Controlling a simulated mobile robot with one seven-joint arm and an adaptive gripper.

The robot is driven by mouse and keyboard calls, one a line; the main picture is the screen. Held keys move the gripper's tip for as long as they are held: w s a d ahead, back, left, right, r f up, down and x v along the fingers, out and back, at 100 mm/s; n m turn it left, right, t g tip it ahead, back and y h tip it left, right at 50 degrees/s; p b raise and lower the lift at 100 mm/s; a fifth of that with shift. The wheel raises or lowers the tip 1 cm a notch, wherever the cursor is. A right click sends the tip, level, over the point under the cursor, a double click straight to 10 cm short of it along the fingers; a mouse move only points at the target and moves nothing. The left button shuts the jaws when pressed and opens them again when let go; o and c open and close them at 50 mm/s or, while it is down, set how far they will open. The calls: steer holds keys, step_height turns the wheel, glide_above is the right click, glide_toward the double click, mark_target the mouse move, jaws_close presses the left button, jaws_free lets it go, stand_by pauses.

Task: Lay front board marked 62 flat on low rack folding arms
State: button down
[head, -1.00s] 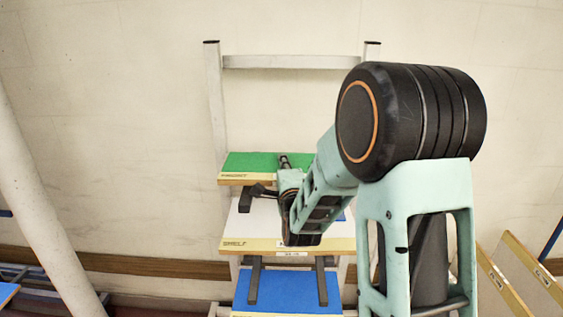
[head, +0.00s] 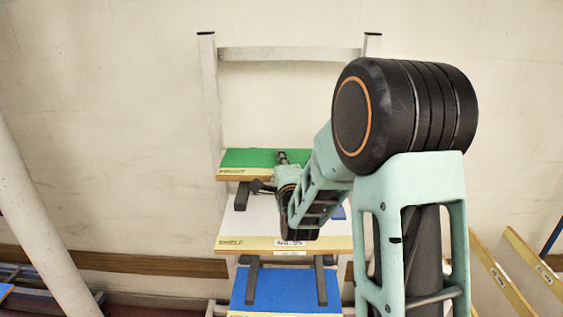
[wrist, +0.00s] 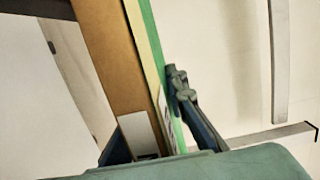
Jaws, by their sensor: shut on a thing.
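A green-topped board (head: 240,158) with a yellow strip and brown edge lies flat high on the rack in the head view. Its small print is unreadable, so I cannot confirm a 62. My gripper (head: 263,187) is at its front edge, partly hidden by my arm. In the wrist view my gripper (wrist: 158,112) is shut on the green-topped board (wrist: 118,50), one finger on the green face, the other largely hidden behind the edge. Dark folding arms (head: 242,196) show under the green board, and others (head: 252,283) under the white board.
A white board (head: 262,212), its label seemingly ending in 95, lies below the green one. A blue board (head: 285,289) lies lower. A pale rack post (head: 211,90) stands at left. A slanted pale post (head: 35,215) is farther left. Leaning boards (head: 500,278) are at lower right.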

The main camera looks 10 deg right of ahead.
steer(key=shift+f+b, duration=0.55)
steer(key=shift+b, duration=0.35)
stand_by(0.3)
steer(key=c, duration=1.8)
jaws_free()
steer(key=shift+c, duration=0.2)
steer(key=shift+f, duration=0.1)
steer(key=shift+s+a, duration=0.15)
steer(key=shift+s, duration=3.6)
steer(key=shift+a, duration=0.1)
